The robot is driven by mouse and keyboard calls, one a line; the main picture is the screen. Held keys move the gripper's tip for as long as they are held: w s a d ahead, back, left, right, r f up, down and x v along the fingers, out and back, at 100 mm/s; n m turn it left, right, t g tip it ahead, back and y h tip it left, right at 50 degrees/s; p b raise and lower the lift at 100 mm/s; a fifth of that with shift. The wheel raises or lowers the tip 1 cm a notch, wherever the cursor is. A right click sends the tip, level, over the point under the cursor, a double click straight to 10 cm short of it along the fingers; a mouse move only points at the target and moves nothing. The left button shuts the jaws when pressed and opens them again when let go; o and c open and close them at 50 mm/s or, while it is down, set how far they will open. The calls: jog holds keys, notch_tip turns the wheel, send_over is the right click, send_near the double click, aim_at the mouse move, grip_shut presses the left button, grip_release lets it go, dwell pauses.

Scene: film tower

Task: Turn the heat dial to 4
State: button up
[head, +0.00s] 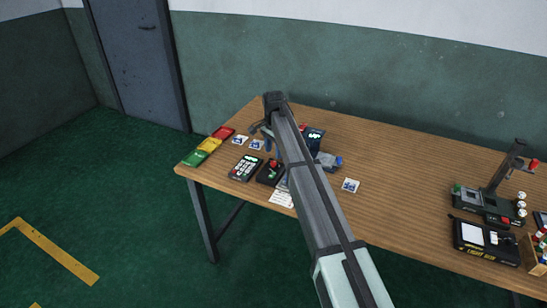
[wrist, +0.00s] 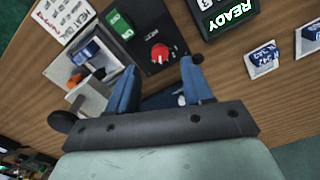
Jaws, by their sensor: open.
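The heat dial appears to be the red knob (wrist: 159,53) with a white mark, on a black control box (wrist: 143,28) in the wrist view. The box also carries a green label or button (wrist: 119,22). Its scale marks are too small to read, so I cannot tell the setting. In the head view the red knob (head: 274,163) shows just left of my arm. My gripper (wrist: 161,67) is open, its blue fingers apart on either side of the knob's near side in the picture. I cannot tell whether either finger touches it. In the head view my gripper (head: 266,130) is partly hidden by my arm.
A dark panel with a green READY display (wrist: 229,14) is beside the box. Red, yellow and green trays (head: 209,145) stand at the table's left edge. Other equipment (head: 487,205) is far right. The wooden table (head: 400,190) between is mostly clear.

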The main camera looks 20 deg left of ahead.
aim_at(273, 162)
notch_tip(273, 162, up, 9)
dwell(0.3)
dwell(0.5)
